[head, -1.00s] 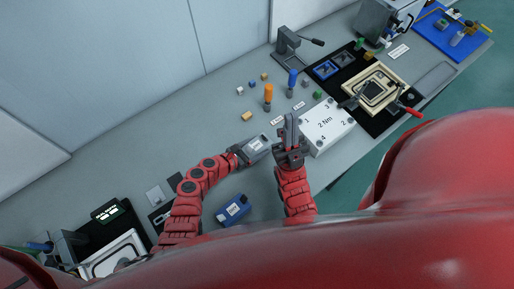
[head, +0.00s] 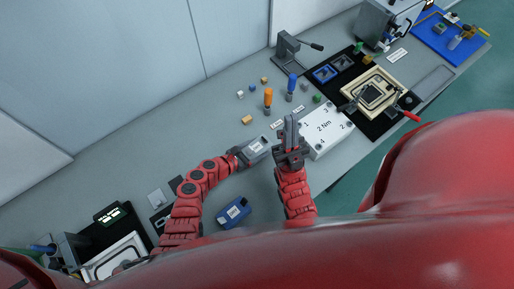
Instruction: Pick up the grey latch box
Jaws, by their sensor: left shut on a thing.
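The grey latch box (head: 257,147) has a pale label and sits at the middle of the bench. My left gripper (head: 244,154) reaches it from the lower left and is shut on it. I cannot tell whether the box touches the bench or is just above it. My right gripper (head: 291,140) points up the picture, just right of the grey box and beside the white torque box (head: 325,130). Its fingers look close together, but the angle hides whether they are apart. It holds nothing that I can see.
A blue labelled box (head: 234,211) lies below my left gripper. An orange screwdriver (head: 268,97), a blue screwdriver (head: 291,83) and a yellow block (head: 247,120) stand above the grey box. A black mat (head: 345,75) with a cream frame is at right. The bench at upper left is clear.

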